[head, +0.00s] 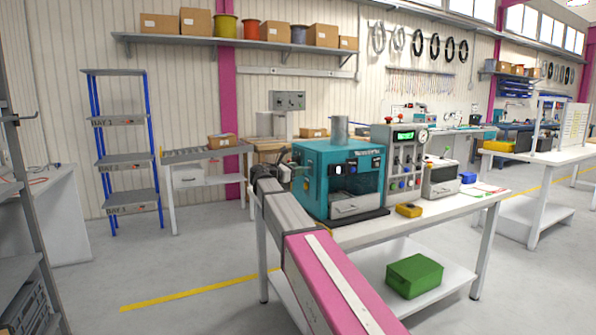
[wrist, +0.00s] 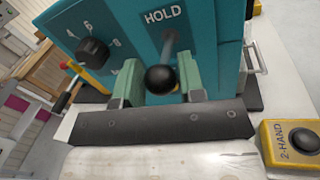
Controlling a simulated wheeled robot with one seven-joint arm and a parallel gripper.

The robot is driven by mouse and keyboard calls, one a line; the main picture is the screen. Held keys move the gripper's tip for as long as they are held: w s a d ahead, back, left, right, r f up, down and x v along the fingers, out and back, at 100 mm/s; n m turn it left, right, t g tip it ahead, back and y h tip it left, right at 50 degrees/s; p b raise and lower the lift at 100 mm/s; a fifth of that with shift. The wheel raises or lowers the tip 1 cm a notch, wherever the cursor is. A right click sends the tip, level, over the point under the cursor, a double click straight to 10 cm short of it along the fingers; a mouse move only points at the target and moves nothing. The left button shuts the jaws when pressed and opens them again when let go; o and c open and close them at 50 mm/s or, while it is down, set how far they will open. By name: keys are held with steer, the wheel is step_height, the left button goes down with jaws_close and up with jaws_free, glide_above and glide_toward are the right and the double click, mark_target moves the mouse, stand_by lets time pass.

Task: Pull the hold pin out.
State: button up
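The hold pin (wrist: 170,45) is a grey shaft with a black ball knob. It sticks out of the teal panel below the word HOLD in the wrist view. My gripper (wrist: 161,82) has its two green fingers on either side of the ball, close against it with no clear gap, and looks shut on it. In the head view my gripper (head: 287,172) is at the left side of the teal machine (head: 313,165). The pin is hidden there behind my gripper and arm.
A black numbered dial (wrist: 93,53) sits left of the pin on the panel. A yellow 2-HAND button box (wrist: 291,144) is at the right on the white bench (head: 440,215). A grey control box (head: 400,155) stands beside the machine. A green box (head: 414,275) is on the lower shelf.

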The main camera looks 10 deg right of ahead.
steer(key=shift+o, duration=1.3)
steer(key=shift+a, duration=0.1)
steer(key=v, duration=1)
steer(key=shift+s+a, duration=0.25)
steer(key=shift+a, duration=0.1)
steer(key=shift+a, duration=0.1)
